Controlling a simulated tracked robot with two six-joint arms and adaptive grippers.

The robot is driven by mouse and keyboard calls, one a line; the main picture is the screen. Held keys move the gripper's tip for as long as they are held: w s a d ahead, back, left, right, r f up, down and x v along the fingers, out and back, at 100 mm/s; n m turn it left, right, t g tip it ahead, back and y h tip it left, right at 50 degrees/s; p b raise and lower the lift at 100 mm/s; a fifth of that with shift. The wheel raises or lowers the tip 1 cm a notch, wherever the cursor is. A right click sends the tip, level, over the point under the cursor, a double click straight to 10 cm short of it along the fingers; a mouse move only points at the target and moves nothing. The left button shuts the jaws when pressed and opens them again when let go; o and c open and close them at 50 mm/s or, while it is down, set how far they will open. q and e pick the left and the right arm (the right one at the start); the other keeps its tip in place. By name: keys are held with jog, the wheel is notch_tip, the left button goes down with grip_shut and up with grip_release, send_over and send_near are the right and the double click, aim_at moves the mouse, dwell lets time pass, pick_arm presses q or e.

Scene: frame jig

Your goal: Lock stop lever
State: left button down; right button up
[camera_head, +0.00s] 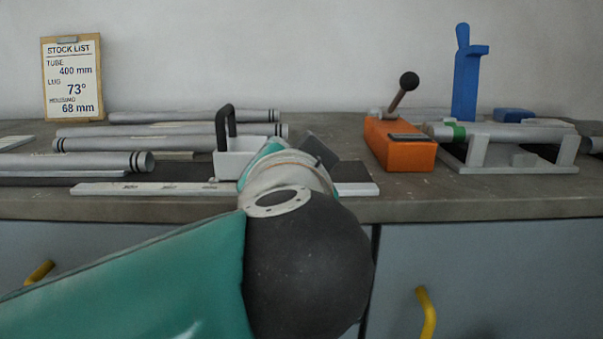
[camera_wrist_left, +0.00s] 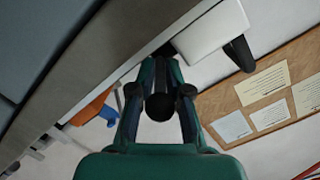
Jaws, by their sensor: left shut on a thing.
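In the wrist view my left gripper (camera_wrist_left: 160,98) is shut on a round black knob (camera_wrist_left: 160,108), which sits between its two fingers. I take this knob to be the end of the stop lever; its shaft cannot be made out. The white stop block (camera_wrist_left: 205,32) with a black handle (camera_wrist_left: 239,53) is just beyond the fingers. In the head view the white stop block (camera_head: 236,162) and its upright black handle (camera_head: 224,122) stand just left of my left wrist, which hides the fingers and knob. My right gripper is not in view.
Grey tubes (camera_head: 170,143) lie behind the white scale strip (camera_head: 150,188). An orange box (camera_head: 398,150) with a black-knobbed lever (camera_head: 404,88) stands to the right. Beyond it are a grey cradle (camera_head: 475,155) holding a tube and a blue upright piece (camera_head: 466,80). The stock list board (camera_head: 72,78) leans at back left.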

pick_arm(q)
jog(key=shift+s+f, duration=0.1)
jog(key=shift+f, duration=0.2)
jog(key=c, duration=1.2)
grip_release()
jog(key=shift+s+r, duration=0.1)
jog(key=shift+s, duration=0.05)
jog(key=shift+r, duration=0.1)
